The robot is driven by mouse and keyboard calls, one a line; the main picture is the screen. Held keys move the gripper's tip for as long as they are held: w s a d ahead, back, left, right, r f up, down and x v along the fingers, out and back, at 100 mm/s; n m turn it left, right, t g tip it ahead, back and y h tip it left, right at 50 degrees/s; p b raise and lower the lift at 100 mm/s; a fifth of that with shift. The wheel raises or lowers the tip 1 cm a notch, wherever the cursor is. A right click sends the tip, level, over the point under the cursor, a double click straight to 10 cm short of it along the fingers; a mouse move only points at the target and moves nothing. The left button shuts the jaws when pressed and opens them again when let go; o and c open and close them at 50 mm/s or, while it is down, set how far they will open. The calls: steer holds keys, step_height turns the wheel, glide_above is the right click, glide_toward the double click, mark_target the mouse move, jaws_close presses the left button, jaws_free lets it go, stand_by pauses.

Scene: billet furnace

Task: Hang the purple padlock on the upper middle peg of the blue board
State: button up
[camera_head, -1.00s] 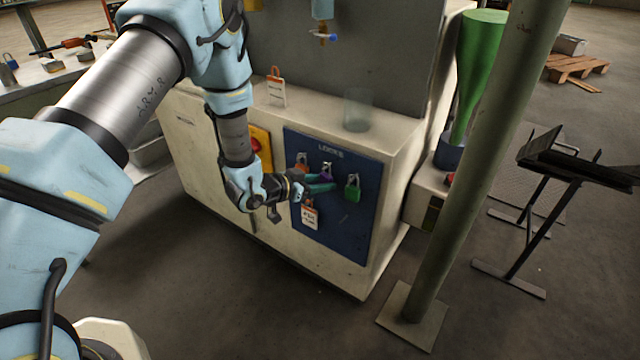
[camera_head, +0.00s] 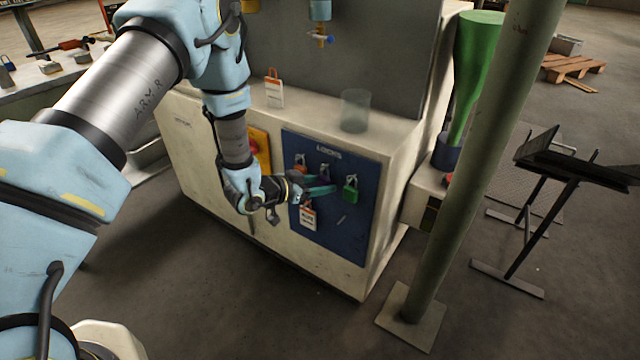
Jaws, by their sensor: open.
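The blue board (camera_head: 345,236) labelled LOCKS is on the front of the cream cabinet. The purple padlock (camera_head: 324,174) is at the board's upper middle, between an orange padlock (camera_head: 300,161) on the left and a green padlock (camera_head: 350,190) on the right. My gripper (camera_head: 326,186) is open, its teal fingers at the purple padlock's lower part. The fingers partly cover the purple padlock. Its shackle and the peg are too small to tell exactly how they meet.
A white and orange tag (camera_head: 308,217) hangs below my gripper on the board. A glass cylinder (camera_head: 355,110) and another tag (camera_head: 274,92) stand on the cabinet ledge.

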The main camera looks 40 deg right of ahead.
steer(key=shift+w+r, duration=0.1)
steer(key=shift+w, duration=0.3)
steer(key=shift+a, duration=0.2)
steer(key=v, duration=1)
steer(key=shift+s+a+b, duration=0.2)
steer(key=shift+s+b, duration=0.1)
steer(key=shift+s, duration=0.05)
